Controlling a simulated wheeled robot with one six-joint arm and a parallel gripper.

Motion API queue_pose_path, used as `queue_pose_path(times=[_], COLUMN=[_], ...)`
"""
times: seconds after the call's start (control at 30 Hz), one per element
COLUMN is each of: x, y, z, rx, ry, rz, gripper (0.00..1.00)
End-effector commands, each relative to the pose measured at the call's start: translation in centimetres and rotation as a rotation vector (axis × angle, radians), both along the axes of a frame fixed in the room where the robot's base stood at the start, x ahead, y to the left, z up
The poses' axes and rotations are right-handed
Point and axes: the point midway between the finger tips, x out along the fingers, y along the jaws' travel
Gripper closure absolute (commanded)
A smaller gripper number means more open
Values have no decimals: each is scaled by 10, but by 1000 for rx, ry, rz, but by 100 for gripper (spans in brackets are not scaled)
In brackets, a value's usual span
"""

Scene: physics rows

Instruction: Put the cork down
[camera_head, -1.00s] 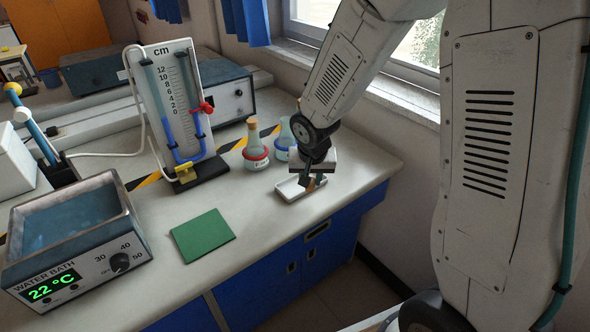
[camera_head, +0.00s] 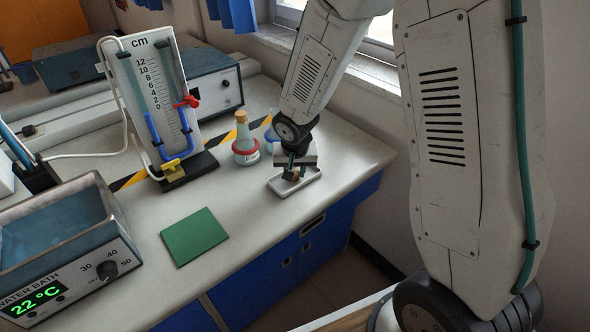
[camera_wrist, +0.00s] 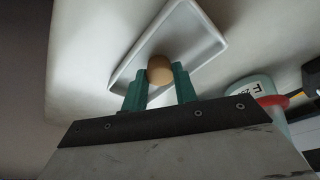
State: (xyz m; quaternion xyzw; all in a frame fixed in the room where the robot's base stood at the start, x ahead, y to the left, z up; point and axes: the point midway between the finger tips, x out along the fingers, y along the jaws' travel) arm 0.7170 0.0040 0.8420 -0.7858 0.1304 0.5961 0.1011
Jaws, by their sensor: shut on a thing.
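The cork (camera_wrist: 160,70) is a small round tan piece between the green fingertips of my gripper (camera_wrist: 159,83) in the wrist view. My gripper is shut on it. In the head view my gripper (camera_head: 294,174) points down over the white tray (camera_head: 308,183), and the cork shows there only as a small brownish patch. The white tray also shows in the wrist view (camera_wrist: 207,38), behind the cork and fingertips. I cannot tell whether the cork touches the tray floor.
A flask with a red ring and a stopper (camera_head: 245,146) stands just left of my gripper, with another flask (camera_head: 271,136) partly hidden behind the arm. A manometer (camera_head: 150,85), a water bath (camera_head: 65,250) and a green mat (camera_head: 194,236) are further left.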

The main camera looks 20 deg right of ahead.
Motion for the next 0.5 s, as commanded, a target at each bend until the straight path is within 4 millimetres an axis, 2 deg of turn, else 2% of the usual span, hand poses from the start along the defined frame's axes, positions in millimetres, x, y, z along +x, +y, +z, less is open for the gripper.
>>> queue_pose_path(times=[0.03, 0.07, 0.1, 0.37, 0.5], x=[0, 0, 0, 0, -1], y=[-1, -1, -1, -2, -2], z=[-2, -2, -2, -1, 7], rx=[-1, 0, 0, 0, 0], ry=[1, 0, 0, 0, -1], rz=[0, -1, -1, -4, -5], gripper=[93, 69, 63, 63, 63])
